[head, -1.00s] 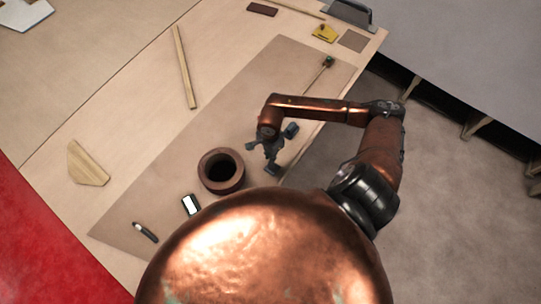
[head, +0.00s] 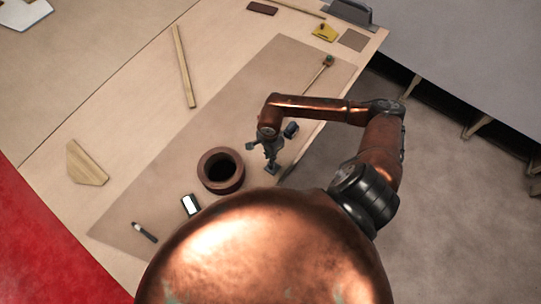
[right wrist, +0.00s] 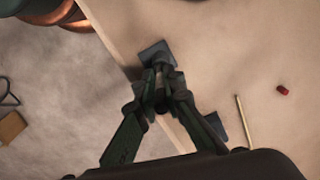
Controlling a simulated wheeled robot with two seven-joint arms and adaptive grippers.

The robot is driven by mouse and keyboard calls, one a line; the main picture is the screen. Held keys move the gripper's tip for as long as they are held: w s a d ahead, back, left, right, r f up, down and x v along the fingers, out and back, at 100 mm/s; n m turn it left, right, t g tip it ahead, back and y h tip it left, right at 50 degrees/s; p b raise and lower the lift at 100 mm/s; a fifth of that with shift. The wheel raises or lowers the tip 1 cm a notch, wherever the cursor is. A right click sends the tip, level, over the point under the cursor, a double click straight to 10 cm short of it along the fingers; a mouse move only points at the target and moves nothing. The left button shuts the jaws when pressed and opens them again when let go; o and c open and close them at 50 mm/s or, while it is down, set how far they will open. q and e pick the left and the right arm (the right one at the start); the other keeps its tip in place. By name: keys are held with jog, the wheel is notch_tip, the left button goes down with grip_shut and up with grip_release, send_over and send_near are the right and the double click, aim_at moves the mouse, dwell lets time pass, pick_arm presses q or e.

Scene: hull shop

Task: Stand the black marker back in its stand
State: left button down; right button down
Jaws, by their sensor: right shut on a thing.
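My right gripper (right wrist: 160,92) is shut on a small, dark, slim thing (right wrist: 159,70), seen nearly end-on and mostly hidden by the fingers; it looks like the black marker. Just beyond the fingertips, a dark grey square block (right wrist: 152,50), perhaps the stand, sits by the table edge. I cannot tell whether the held thing touches it. A second grey block (right wrist: 215,125) lies partly behind the fingers. In the head view my right gripper (head: 270,158) is low over the mat, right of a brown round pot. My left gripper is not in view.
The brown pot (head: 222,170) stands close left of the gripper. A black and white item (head: 190,205) and a slim dark tool with a pale end (head: 144,232) lie further left. The wrist view shows a thin pale stick (right wrist: 245,122) and a small red piece (right wrist: 283,90).

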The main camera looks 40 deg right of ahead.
jog(key=shift+f+b, duration=0.2)
jog(key=shift+b, duration=0.1)
dwell(0.4)
jog(key=c, duration=2)
grip_release()
jog(key=shift+o, duration=0.2)
jog(key=shift+r+p, duration=0.65)
jog(key=shift+p, duration=0.3)
notch_tip(320, 180, up, 3)
jog(key=p, duration=0.5)
jog(key=shift+r+p, duration=0.2)
jog(key=shift+p, duration=0.15)
notch_tip(320, 180, up, 4)
jog(key=shift+r+p, duration=0.1)
jog(key=shift+p, duration=0.8)
jog(key=shift+r, duration=0.45)
